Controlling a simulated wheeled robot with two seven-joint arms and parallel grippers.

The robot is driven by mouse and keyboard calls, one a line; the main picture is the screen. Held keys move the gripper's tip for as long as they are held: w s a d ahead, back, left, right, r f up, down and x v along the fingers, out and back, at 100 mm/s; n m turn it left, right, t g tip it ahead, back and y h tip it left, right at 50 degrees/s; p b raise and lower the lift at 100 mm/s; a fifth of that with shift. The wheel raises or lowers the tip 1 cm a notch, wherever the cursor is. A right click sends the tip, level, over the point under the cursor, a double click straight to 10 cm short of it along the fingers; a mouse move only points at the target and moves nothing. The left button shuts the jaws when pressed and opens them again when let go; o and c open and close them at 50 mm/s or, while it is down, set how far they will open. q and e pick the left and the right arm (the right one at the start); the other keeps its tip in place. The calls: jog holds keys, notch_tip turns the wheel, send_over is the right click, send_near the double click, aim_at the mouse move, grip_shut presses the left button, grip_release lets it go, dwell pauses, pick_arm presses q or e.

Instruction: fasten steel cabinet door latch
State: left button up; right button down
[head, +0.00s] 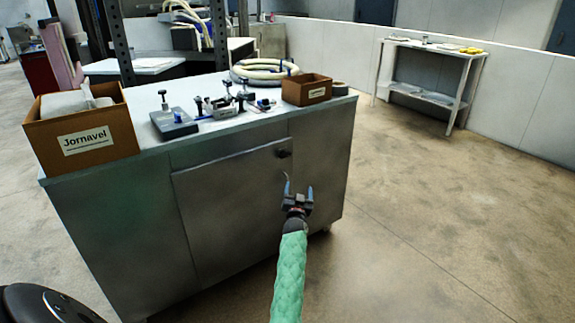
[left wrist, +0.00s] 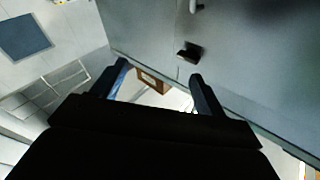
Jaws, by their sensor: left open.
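The grey steel cabinet (head: 110,220) stands ahead, with its door (head: 225,205) in the front face. The door looks closed or nearly so; I cannot tell if it sits fully flush. The dark latch (head: 284,153) is near the door's upper right corner, and it also shows in the left wrist view (left wrist: 189,52). A thin handle (left wrist: 197,6) is close to the latch. My left gripper (head: 298,189) is open and empty, below the latch in the head view and apart from it. Its fingers (left wrist: 160,82) point toward the cabinet front. My right gripper is out of view.
The cabinet top holds a large cardboard box (head: 85,133), a small box (head: 307,90), clamps and tools (head: 175,122), and a coiled hose (head: 264,70). A white side table (head: 432,47) stands back right by a low wall. The floor (head: 440,220) right of the cabinet is clear.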

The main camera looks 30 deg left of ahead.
aim_at(285, 155)
pick_arm(q)
jog(key=shift+w+a+r+n+g+y+b, duration=0.8)
jog(key=shift+w+a+r+n+g+y, duration=0.25)
jog(key=shift+w+a+n+g+y, duration=0.7)
jog(key=shift+w+a+r+n+g+y+b, duration=0.9)
jog(key=shift+w+a+n+g+y, duration=0.55)
jog(key=shift+a+n+y, duration=0.55)
jog(key=shift+w+a+r+n+g+y+b, duration=0.7)
jog(key=shift+w+a+r+n+g+y, duration=0.6)
jog(key=shift+w+a+n+y, duration=0.6)
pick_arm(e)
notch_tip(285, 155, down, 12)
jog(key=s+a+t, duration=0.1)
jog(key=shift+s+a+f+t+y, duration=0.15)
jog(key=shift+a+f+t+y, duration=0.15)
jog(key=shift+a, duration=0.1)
pick_arm(q)
jog(key=shift+s+a+f+m, duration=0.1)
jog(key=shift+a+f+m, duration=0.05)
jog(key=shift+m, duration=0.2)
jog(key=c, duration=1)
